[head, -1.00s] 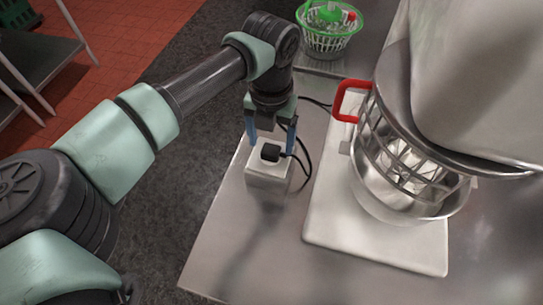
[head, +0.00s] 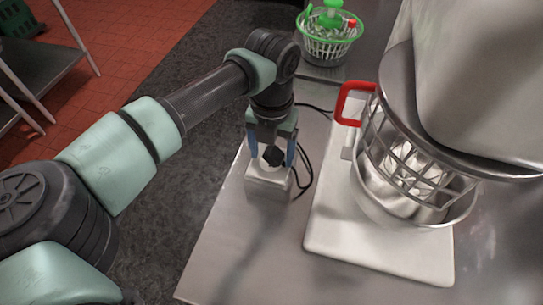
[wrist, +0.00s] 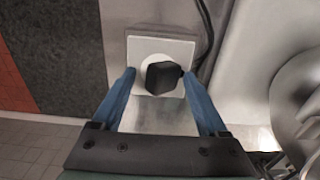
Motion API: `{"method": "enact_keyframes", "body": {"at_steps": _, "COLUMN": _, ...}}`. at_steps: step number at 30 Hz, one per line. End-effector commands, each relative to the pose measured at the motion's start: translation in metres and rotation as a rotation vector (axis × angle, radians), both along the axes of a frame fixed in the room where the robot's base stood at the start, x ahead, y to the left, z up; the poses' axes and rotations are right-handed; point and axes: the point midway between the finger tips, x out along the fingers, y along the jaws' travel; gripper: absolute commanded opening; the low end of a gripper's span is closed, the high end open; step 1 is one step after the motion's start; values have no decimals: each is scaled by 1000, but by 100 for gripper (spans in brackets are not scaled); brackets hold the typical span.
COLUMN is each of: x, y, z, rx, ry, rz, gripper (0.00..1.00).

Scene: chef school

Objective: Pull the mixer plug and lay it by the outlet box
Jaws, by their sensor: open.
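In the wrist view the plug (wrist: 163,77) covers part of the round pale socket on the box (wrist: 140,50). Its black cord (wrist: 207,30) runs off to the upper right. My gripper (head: 272,158) is open, pointing down over the box. Its blue fingers are on either side of the plug, with visible gaps in the wrist view (wrist: 161,88).
The large stand mixer with its steel bowl (head: 400,195), wire guard and red handle (head: 347,103) stands on a white base (head: 375,250) to the right. A green-and-white basket (head: 328,47) is at the back. The counter front is clear.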

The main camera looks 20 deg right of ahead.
Motion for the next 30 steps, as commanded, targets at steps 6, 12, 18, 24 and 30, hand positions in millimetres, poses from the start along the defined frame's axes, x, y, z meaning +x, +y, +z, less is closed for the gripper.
{"method": "enact_keyframes", "body": {"at_steps": 6, "x": -4, "y": -3, "z": -3, "rx": -1, "ry": 6, "rz": -3, "gripper": 80}}
{"method": "enact_keyframes", "body": {"at_steps": 12, "x": -4, "y": -3, "z": -3, "rx": -1, "ry": 8, "rz": -4, "gripper": 80}}
{"method": "enact_keyframes", "body": {"at_steps": 18, "x": -5, "y": -4, "z": -3, "rx": 0, "ry": 9, "rz": -5, "gripper": 80}}
{"method": "enact_keyframes", "body": {"at_steps": 24, "x": -6, "y": -6, "z": -4, "rx": -1, "ry": 9, "rz": -5, "gripper": 80}}
{"method": "enact_keyframes", "body": {"at_steps": 30, "x": -6, "y": -5, "z": -4, "rx": -1, "ry": 9, "rz": -5, "gripper": 54}}
